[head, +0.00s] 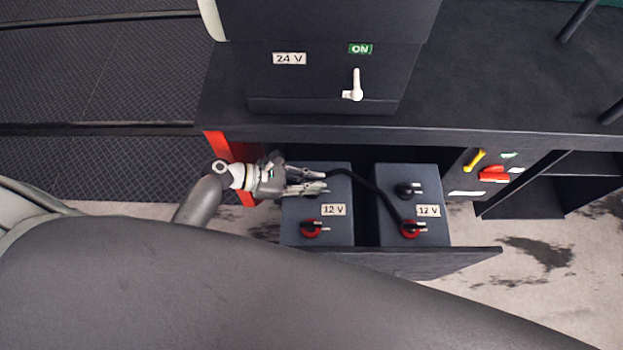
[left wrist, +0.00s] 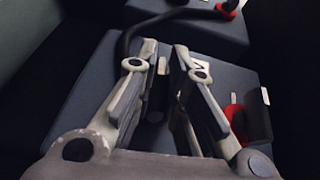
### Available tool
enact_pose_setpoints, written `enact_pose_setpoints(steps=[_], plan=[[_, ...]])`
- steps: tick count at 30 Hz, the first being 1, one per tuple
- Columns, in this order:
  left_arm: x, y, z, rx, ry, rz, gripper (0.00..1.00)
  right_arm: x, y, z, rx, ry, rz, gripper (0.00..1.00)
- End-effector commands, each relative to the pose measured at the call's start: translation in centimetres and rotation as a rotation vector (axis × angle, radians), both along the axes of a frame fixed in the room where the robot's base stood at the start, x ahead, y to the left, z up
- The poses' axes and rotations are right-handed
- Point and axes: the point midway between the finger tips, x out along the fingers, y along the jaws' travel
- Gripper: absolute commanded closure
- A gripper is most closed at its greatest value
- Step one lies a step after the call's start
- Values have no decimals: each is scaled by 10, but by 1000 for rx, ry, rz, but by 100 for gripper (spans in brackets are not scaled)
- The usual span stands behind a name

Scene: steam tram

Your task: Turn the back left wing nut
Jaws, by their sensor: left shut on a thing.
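Two dark grey 12 V batteries stand side by side in a pulled-out drawer (head: 470,255). The left battery (head: 290,210) has a red terminal with a wing nut (head: 312,229) at its front. My left gripper (head: 324,181) reaches in from the left over the back of this battery. Its fingers are closed around the back left wing nut, which they mostly hide. In the left wrist view a small pale part of that wing nut (left wrist: 161,67) shows between the fingers (left wrist: 163,72). My right gripper is not in view.
A black cable (head: 375,190) runs from the left battery's back terminal to the right battery's red front terminal (head: 410,229). The right battery's back terminal (head: 407,190) is black. Above is a 24 V panel with a white lever (head: 356,86). Yellow and red handles (head: 493,174) are at right.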

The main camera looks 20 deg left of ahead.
Motion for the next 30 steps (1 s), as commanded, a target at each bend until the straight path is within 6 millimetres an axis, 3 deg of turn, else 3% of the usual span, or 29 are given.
enact_pose_setpoints(steps=[10, 11, 15, 25, 30], plan=[[0, 0, 1, -1, -2, -15, 100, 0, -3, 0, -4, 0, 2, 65], [0, 0, 1, -1, -2, -15, 85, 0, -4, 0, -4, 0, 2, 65], [0, 0, 0, -1, -1, -13, 67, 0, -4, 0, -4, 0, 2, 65], [0, 1, 1, 0, -1, -13, 67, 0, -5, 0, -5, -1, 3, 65], [-7, 17, 7, 1, -1, -12, 67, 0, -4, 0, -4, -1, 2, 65]])
